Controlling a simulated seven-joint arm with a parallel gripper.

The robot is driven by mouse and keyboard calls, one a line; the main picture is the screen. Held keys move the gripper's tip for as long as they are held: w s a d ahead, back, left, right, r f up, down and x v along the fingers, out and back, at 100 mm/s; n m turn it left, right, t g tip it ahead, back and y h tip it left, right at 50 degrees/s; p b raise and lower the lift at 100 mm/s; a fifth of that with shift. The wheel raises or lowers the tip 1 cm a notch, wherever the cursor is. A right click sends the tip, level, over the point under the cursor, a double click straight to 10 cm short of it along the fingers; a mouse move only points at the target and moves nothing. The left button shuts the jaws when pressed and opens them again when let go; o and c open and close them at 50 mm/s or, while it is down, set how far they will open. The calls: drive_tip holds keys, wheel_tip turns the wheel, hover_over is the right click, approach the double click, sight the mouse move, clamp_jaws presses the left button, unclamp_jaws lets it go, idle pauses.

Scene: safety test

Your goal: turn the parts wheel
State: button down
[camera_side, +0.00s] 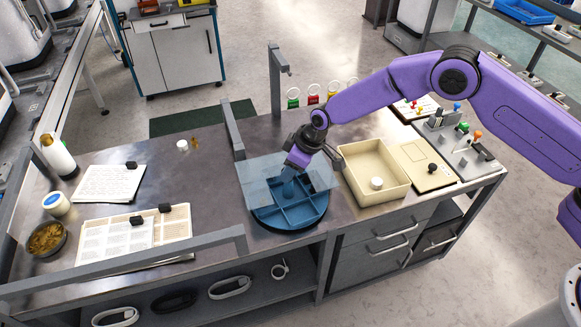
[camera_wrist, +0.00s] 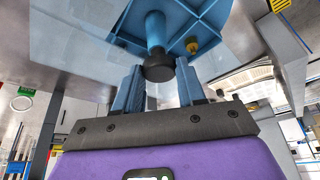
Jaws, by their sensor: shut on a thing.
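The parts wheel (camera_side: 302,214) is a round blue tray with divided compartments, on the grey bench near its front edge. A clear sheet (camera_side: 262,172) lies over its back part. My gripper (camera_side: 291,174) points down over the wheel's middle. In the wrist view, a blue post with a black knob (camera_wrist: 158,69) rises from the wheel (camera_wrist: 195,18). A small brass-coloured part (camera_wrist: 192,45) shows in a compartment. The gripper hides part of the wheel in the side view.
A beige tray (camera_side: 359,196) with a white piece stands right of the wheel. Papers (camera_side: 110,184) and a bowl (camera_side: 46,238) are at left.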

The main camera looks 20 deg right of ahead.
drive_tip(key=shift+w+n+g+y, duration=0.1)
drive_tip(key=shift+n+g+y, duration=0.4)
drive_tip(key=shift+n, duration=1.4)
drive_tip(key=shift+w+d+n+g, duration=0.1)
drive_tip(key=shift+n+g, duration=0.45)
drive_tip(key=shift+n, duration=0.65)
drive_tip(key=shift+w+n+g, duration=0.1)
drive_tip(key=shift+n+g, duration=0.45)
drive_tip(key=shift+n, duration=0.65)
drive_tip(key=shift+n+g+h, duration=0.3)
drive_tip(key=shift+n+g, duration=0.5)
drive_tip(key=shift+n, duration=1.3)
drive_tip(key=shift+w+n+g+h, duration=0.1)
drive_tip(key=shift+n+g+h, duration=0.25)
drive_tip(key=shift+n, duration=0.95)
drive_tip(key=shift+n+g, duration=0.25)
drive_tip(key=shift+n, duration=0.35)
drive_tip(key=c, duration=0.7)
unclamp_jaws()
